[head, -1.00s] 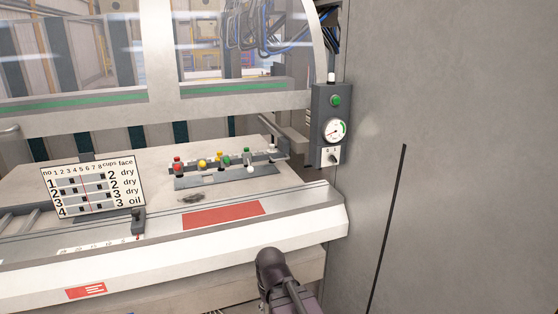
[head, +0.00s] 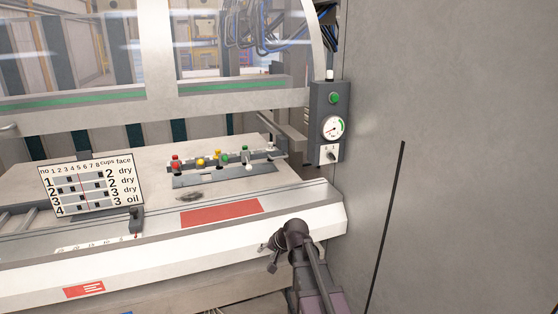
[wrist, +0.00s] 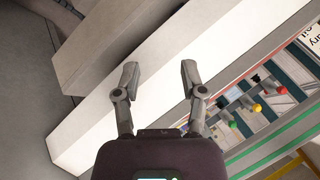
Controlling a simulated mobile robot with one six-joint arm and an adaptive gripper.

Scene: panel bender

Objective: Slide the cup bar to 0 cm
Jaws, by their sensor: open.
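A dark upright handle (head: 136,218) stands at the right end of a white scale strip (head: 88,246) on the machine's front ledge. It is just right of the 5, beside a small red mark; its exact reading is too small to tell. Behind it a grey bar with coloured knobs (head: 228,173) lies on the table; the knobs also show in the wrist view (wrist: 254,107). I cannot tell which part is the cup bar. My gripper (head: 266,257) is open and empty in front of the ledge, right of the handle. Its spread fingers show in the wrist view (wrist: 160,70).
A sign (head: 92,187) with numbered rows stands left of the handle. A red plate (head: 222,212) lies on the ledge. A gauge box (head: 331,122) and a large grey panel (head: 460,150) bound the right side. A clear guard (head: 245,50) is above the table.

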